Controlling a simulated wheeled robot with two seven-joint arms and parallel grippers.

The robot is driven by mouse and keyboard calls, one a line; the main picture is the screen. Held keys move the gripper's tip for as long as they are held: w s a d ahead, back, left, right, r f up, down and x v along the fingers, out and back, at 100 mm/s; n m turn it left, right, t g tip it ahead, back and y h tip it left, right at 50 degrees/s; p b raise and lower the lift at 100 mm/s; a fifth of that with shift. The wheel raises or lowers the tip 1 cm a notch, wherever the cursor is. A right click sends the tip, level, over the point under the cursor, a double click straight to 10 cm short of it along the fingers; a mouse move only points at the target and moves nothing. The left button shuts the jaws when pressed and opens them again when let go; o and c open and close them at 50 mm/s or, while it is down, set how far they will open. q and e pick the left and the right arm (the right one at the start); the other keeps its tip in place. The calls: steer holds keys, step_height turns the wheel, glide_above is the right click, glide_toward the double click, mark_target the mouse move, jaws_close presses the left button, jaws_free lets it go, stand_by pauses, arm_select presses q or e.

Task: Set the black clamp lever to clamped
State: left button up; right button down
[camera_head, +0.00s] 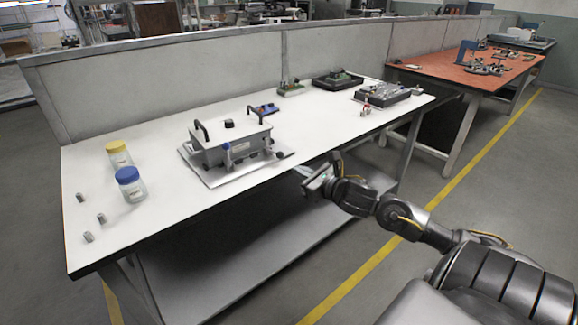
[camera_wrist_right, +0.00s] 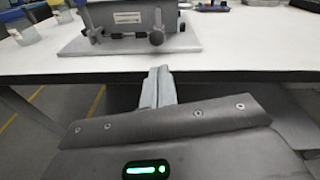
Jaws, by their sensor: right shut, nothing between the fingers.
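A grey box fixture (camera_head: 232,147) with two black handles on its lid sits on a metal base plate (camera_head: 205,178) at the table's front edge. Small levers or knobs are on its front side; a dark lever (camera_head: 227,155) stands upright there, and a black knob (camera_head: 284,154) is at the right.
Jars with yellow (camera_head: 117,147) and blue (camera_head: 128,176) lids and several small metal cylinders (camera_head: 88,236) are at the left of the white table (camera_head: 165,235). Black trays (camera_head: 383,92) of parts lie at the back right. The table's front edge lies between my gripper and the fixture.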

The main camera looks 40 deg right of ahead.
mark_target(289, 165)
steer(key=shift+w+f, duration=0.2)
steer(key=shift+w, duration=1.1)
steer(key=shift+w+f, duration=0.15)
steer(key=shift+w, duration=1.15)
arm_select(q)
steer(key=shift+w+f, duration=0.2)
steer(key=shift+f, duration=0.15)
steer(key=shift+r+p, duration=0.15)
steer(key=shift+p, duration=0.15)
arm_select(e)
steer(key=shift+a+r, duration=0.1)
